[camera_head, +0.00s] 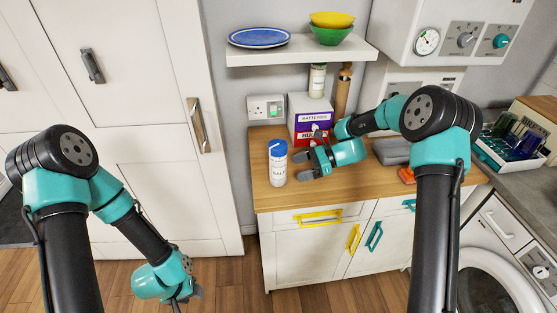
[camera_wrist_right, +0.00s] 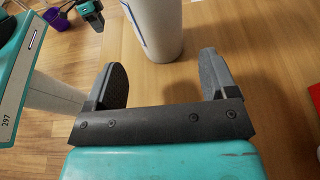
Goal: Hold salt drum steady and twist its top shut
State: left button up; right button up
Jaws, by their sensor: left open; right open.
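The salt drum (camera_head: 278,168) is a white cylinder with a blue top (camera_head: 277,147). It stands upright near the left end of the wooden counter. My right gripper (camera_head: 302,165) is open just to the right of the drum, its fingers pointing towards it. In the right wrist view the lower part of the drum (camera_wrist_right: 155,30) stands just beyond the open fingers (camera_wrist_right: 165,80), with nothing between them; its top is out of that view. My left gripper (camera_head: 188,298) hangs low over the floor, left of the counter and away from the drum.
A box marked batteries (camera_head: 310,116) stands behind my right gripper. A grey item (camera_head: 391,151) and an orange item (camera_head: 407,175) lie right of it. A shelf (camera_head: 290,52) with a blue plate and bowls hangs above. The counter's front left corner (camera_head: 262,200) is clear.

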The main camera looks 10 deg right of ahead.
aim_at(281, 174)
jog(key=shift+x, duration=3.55)
